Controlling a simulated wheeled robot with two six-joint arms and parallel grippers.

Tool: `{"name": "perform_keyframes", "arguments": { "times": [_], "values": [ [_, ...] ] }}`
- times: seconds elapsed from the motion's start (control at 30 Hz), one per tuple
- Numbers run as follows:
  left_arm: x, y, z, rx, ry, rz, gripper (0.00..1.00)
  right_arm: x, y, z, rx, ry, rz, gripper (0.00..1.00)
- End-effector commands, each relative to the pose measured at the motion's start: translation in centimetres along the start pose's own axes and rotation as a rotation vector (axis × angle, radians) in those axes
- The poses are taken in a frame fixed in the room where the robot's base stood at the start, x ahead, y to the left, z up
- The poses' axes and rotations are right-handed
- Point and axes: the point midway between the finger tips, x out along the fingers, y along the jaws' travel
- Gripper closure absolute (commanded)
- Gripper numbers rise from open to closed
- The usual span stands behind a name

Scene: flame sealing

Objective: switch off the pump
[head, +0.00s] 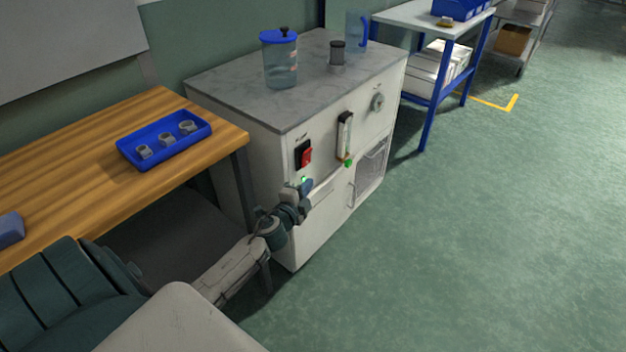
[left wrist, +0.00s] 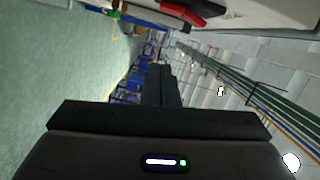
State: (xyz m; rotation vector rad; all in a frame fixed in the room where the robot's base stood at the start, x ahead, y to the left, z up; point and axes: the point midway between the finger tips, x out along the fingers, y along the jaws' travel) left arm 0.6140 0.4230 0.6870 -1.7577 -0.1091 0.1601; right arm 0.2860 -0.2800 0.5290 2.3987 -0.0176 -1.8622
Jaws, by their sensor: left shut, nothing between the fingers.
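The pump cabinet (head: 330,213) is a white box with a grey stone-like top. On its front is a red rocker switch (head: 304,155) in a black frame. My left gripper (head: 307,185) is shut and empty, just below the switch and close to the panel; I cannot tell whether it touches. In the left wrist view the red switch (left wrist: 186,14) shows at the top edge, beyond the gripper's dark fingers (left wrist: 160,85). A green light or knob (head: 347,162) sits at the foot of a flow gauge (head: 345,135). My right gripper is out of view.
A lidded clear jar (head: 280,62), a small dark-capped container (head: 337,53) and a blue-handled jug (head: 355,30) stand on the cabinet top. A wooden table (head: 70,165) with a blue tray (head: 128,155) is on the left. Open floor (head: 480,230) lies to the right.

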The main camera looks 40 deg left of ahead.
Motion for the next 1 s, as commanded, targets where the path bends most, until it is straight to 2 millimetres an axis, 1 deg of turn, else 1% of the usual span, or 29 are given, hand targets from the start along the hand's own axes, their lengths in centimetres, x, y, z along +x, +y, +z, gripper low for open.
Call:
{"name": "perform_keyframes", "arguments": {
  "times": [0.03,0.1,0.27,0.4,0.87,0.97,1.0],
  "values": [
    [-0.9,0.3,0.0,0.001,0.002,0.001,1.0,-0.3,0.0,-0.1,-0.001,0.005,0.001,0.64],
    [-1.7,0.3,0.1,0.002,0.0,0.001,1.0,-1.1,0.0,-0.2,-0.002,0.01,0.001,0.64],
    [-2.8,0.2,0.1,0.0,0.001,0.001,1.0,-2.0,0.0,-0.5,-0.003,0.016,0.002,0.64],
    [-3.0,0.1,0.0,-0.001,0.0,0.0,1.0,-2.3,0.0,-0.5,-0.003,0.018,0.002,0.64],
    [-3.0,0.1,0.0,-0.001,0.0,0.0,1.0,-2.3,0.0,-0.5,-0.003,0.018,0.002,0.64],
    [-3.1,0.9,0.4,-0.018,-0.013,0.02,1.0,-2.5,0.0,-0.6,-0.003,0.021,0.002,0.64],
    [-3.3,1.8,0.7,-0.038,-0.027,0.041,1.0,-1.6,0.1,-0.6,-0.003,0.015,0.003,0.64]
  ]
}}
